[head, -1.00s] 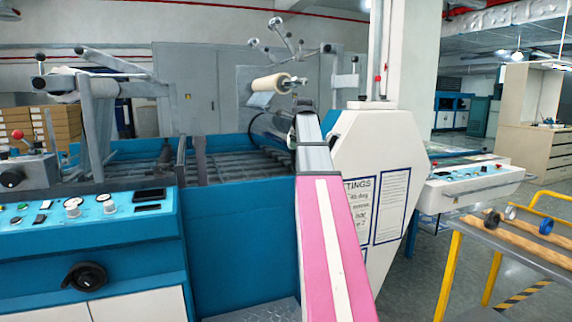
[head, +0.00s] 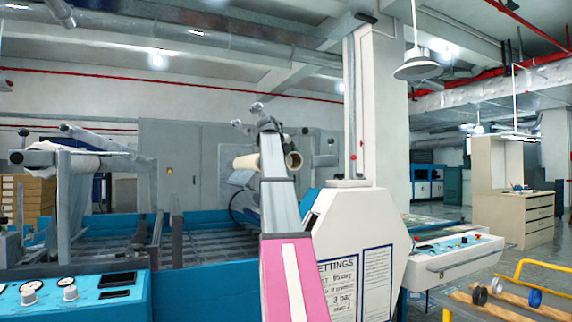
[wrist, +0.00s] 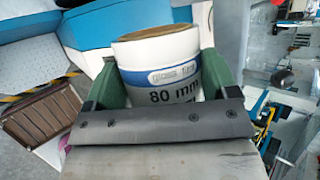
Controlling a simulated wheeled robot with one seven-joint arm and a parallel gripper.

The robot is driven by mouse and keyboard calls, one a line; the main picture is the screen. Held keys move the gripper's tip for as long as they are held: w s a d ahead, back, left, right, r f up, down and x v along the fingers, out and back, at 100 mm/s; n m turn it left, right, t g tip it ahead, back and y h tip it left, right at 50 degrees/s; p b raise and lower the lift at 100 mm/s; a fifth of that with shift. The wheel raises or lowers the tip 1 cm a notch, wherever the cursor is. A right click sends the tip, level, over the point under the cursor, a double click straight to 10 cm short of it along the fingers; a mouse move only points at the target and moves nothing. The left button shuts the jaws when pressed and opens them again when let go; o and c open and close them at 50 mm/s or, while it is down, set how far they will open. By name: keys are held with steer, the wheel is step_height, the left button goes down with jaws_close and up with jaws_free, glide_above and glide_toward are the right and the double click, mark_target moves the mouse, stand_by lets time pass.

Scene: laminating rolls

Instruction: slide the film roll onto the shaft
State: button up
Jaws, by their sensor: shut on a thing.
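In the wrist view my gripper (wrist: 163,66) is shut on the film roll (wrist: 160,52), a white roll with an "80 mm" label and a brown core rim, held between two green fingers. In the head view my raised arm hides the gripper and much of what lies behind it. A cream roll (head: 245,162) shows just left of the arm.
The blue machine (head: 210,290) lies ahead and left, with gauges and a control panel. A white settings housing (head: 350,240) stands close right of my arm. A pillar rises behind it.

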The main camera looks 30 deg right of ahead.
steer(key=shift+w+d, duration=0.25)
steer(key=shift+w, duration=4.25)
steer(key=shift+w+d, duration=0.3)
steer(key=shift+w, duration=4.2)
steer(key=shift+w+d, duration=0.25)
steer(key=shift+w, duration=4.25)
steer(key=o, duration=0.9)
steer(key=v, duration=1)
steer(key=shift+s+a+r, duration=0.2)
steer(key=shift+s+a, duration=0.05)
